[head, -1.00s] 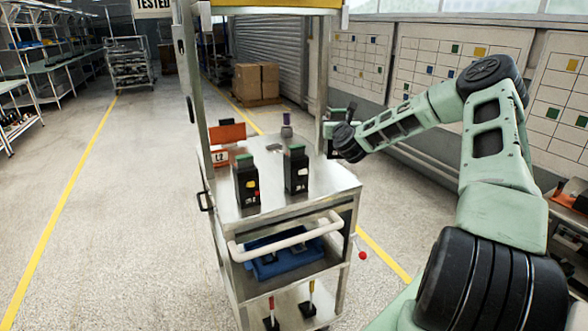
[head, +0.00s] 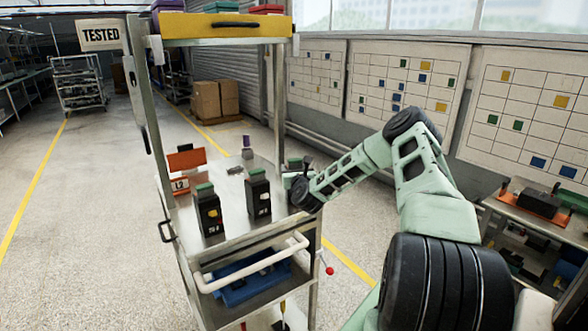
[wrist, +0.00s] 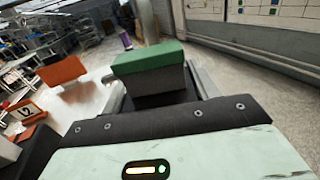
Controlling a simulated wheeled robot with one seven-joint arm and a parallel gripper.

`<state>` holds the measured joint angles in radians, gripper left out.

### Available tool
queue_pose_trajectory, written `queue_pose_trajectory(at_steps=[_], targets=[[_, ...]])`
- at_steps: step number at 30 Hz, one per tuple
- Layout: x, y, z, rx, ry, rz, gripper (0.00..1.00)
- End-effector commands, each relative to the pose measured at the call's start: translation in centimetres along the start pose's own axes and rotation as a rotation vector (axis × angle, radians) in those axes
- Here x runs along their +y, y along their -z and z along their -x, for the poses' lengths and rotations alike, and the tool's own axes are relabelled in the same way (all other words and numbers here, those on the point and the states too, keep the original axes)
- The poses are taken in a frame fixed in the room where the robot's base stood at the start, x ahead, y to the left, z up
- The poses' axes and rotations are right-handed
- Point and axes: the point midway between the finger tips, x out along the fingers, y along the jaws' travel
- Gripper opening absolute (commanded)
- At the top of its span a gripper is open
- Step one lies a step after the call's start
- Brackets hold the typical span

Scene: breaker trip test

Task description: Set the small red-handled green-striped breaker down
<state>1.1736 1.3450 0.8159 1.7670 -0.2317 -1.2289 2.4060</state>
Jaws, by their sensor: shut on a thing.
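My gripper (head: 296,182) is at the right side of the cart's upper deck (head: 230,228) in the head view. It is shut on a dark breaker with a green top (head: 294,163), largely hidden there by my wrist. In the wrist view the held breaker (wrist: 150,70) sits between the fingers (wrist: 160,88). Its green top faces up and its handle is not visible. I cannot tell whether its underside touches the deck. Two other dark, green-topped breakers stand upright on the deck: one at front left (head: 209,212), one nearer my gripper (head: 258,196).
An orange block (head: 187,159) and an L2 sign (head: 181,184) stand at the deck's left. A small grey post with a purple top (head: 247,150) stands at the back. The cart's uprights and yellow top shelf (head: 215,27) frame the deck. A white handle (head: 255,265) crosses the front.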

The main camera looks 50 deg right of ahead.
Motion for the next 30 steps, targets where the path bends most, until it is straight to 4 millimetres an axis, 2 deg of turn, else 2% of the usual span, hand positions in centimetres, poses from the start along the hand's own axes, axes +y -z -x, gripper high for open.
queue_pose_trajectory(at_steps=[2, 3, 5, 6, 17, 23, 30], targets=[[0.0, 0.1, 0.0, -0.003, 0.0, 0.0, 0.2], [0.0, 0.2, 0.0, 0.0, 0.0, 0.0, 0.63], [0.0, 0.1, 0.0, 0.001, 0.0, 0.0, 0.79], [0.0, 0.1, 0.0, 0.001, 0.0, 0.0, 0.82], [0.0, 0.1, 0.3, 0.001, -0.001, 0.0, 0.82], [0.0, 0.5, 3.2, 0.002, -0.003, -0.001, 0.82], [-0.1, 0.5, 8.1, 0.002, -0.001, -0.001, 0.82]])
